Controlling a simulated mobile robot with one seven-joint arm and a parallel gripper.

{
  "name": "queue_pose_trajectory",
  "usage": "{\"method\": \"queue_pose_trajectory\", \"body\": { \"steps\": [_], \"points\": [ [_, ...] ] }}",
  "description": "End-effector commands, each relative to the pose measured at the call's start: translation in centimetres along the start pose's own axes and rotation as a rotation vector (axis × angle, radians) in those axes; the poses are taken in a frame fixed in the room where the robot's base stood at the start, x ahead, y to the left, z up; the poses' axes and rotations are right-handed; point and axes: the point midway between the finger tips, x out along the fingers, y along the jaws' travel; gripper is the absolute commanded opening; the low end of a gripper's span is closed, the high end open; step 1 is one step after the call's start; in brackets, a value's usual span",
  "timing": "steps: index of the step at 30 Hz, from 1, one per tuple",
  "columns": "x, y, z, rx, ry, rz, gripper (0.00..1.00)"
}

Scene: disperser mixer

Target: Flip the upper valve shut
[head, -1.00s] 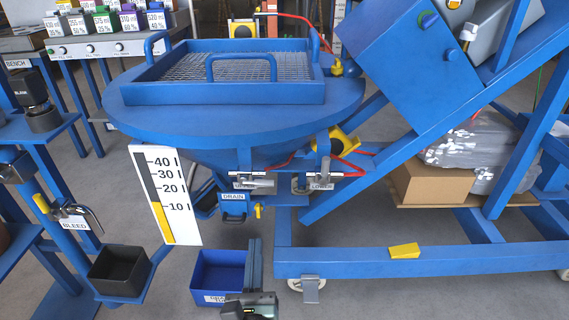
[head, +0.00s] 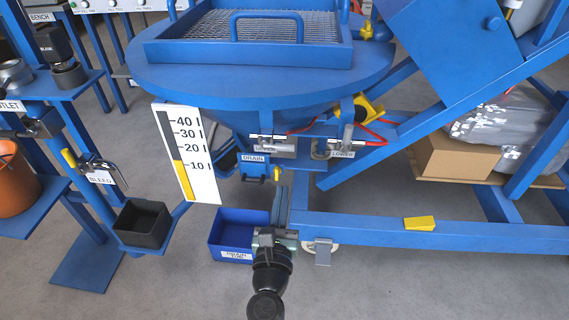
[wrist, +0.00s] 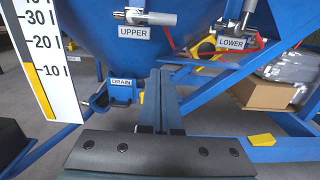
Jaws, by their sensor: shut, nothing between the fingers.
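The upper valve (wrist: 150,17) is a silver metal body with a lever lying roughly sideways, above the white UPPER label (wrist: 132,32) on the blue hopper cone. In the head view the upper valve (head: 275,149) is small under the hopper rim, and its exact lever angle is unclear. My gripper (wrist: 160,75) is shut and empty, its two long dark fingers together. In the wrist view its tips appear below and right of the upper valve, apart from it. In the head view my gripper (head: 281,190) is in front of the hopper, below the valve.
The lower valve (wrist: 236,20) is to the right, near red hose and a yellow part. The drain outlet (wrist: 120,92) hangs at left below. A level gauge (head: 187,152), blue bin (head: 228,228), black bin (head: 142,223) and blue frame beam (head: 370,231) surround the space.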

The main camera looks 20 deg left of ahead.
Motion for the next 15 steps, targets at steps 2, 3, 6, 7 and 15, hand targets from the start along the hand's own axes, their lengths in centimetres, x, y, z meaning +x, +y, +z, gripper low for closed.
{"method": "queue_pose_trajectory", "body": {
  "steps": [2, 3, 6, 7, 15],
  "points": [
    [1.5, 0.0, 0.0, 0.002, -0.002, -0.001, 0.00],
    [2.1, 0.0, 0.0, 0.002, -0.002, -0.001, 0.00],
    [3.8, 0.0, 0.0, 0.001, -0.002, -0.001, 0.00],
    [4.2, 0.0, -0.1, 0.001, -0.002, -0.002, 0.00],
    [5.4, 0.0, 3.1, 0.000, 0.000, 0.001, 0.00]
  ]
}}
